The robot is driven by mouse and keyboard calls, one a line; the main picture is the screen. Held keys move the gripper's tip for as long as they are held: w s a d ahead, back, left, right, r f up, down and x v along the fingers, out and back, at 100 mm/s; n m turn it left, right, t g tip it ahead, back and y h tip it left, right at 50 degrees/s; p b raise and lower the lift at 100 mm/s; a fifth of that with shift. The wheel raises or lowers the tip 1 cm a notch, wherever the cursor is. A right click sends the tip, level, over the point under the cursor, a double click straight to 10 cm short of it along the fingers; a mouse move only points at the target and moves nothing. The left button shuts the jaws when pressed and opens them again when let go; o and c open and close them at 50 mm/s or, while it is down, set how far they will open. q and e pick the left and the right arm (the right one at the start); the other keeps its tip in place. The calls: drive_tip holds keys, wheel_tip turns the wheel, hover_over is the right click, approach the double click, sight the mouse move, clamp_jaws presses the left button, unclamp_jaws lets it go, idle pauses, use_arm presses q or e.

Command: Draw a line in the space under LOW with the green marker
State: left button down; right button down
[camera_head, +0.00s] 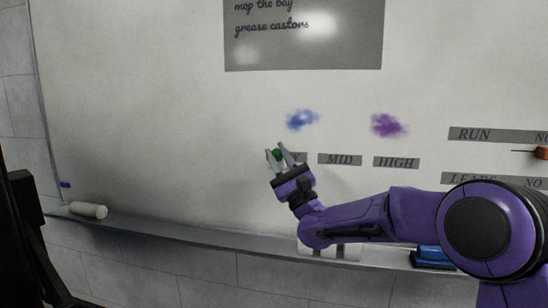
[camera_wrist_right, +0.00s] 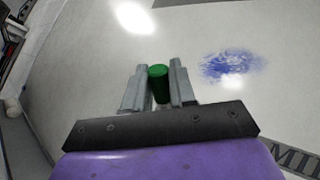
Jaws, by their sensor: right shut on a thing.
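My right gripper (camera_head: 282,157) is shut on the green marker (camera_head: 277,154) in front of the whiteboard (camera_head: 170,110). The marker's green end also shows between the fingers in the right wrist view (camera_wrist_right: 158,85). The gripper is at the LOW label's place, left of the MID label (camera_head: 340,159), and hides most of that label (camera_head: 301,157). The HIGH label (camera_head: 396,162) is farther right. Whether the marker touches the board cannot be told. No green line shows. My left gripper is not in view.
A blue smudge (camera_head: 301,120) and a purple smudge (camera_head: 387,125) are above the labels. A ledge (camera_head: 180,232) runs below the board, holding a white roll (camera_head: 88,210) and a blue object (camera_head: 432,257). A grey notice (camera_head: 305,40) is above.

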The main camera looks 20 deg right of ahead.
drive_tip(key=shift+s+d, duration=0.15)
drive_tip(key=shift+d, duration=0.1)
drive_tip(key=shift+s+d, duration=0.35)
drive_tip(key=shift+d, duration=0.2)
drive_tip(key=shift+s+d, duration=0.45)
drive_tip(key=shift+d, duration=0.15)
drive_tip(key=shift+s+d, duration=0.35)
drive_tip(key=shift+d, duration=0.2)
drive_tip(key=shift+s+d, duration=0.45)
drive_tip(key=shift+d, duration=0.1)
